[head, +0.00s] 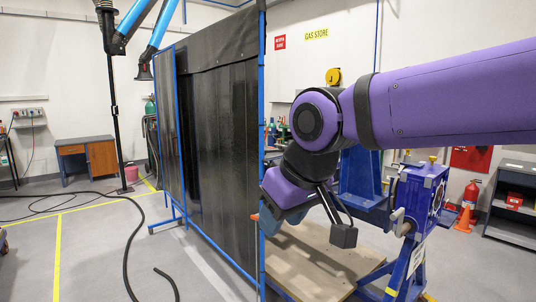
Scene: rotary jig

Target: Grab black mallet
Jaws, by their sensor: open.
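I cannot make out a black mallet in the head view. My purple arm reaches in from the right and bends down over the pale board (312,262) of the blue rotary jig (418,200). A dark block on a thin stalk hangs beside my wrist and looks like part of my arm. My gripper's fingers do not show clearly; my wrist and the screen's edge hide that spot. The part of the board behind my wrist is hidden too.
A black welding screen (222,150) on a blue frame stands close to the left of my wrist. Black hose (130,245) lies on the floor at left. A desk (87,155) stands by the back wall. An orange cone (465,215) and a dark shelf (512,215) are at right.

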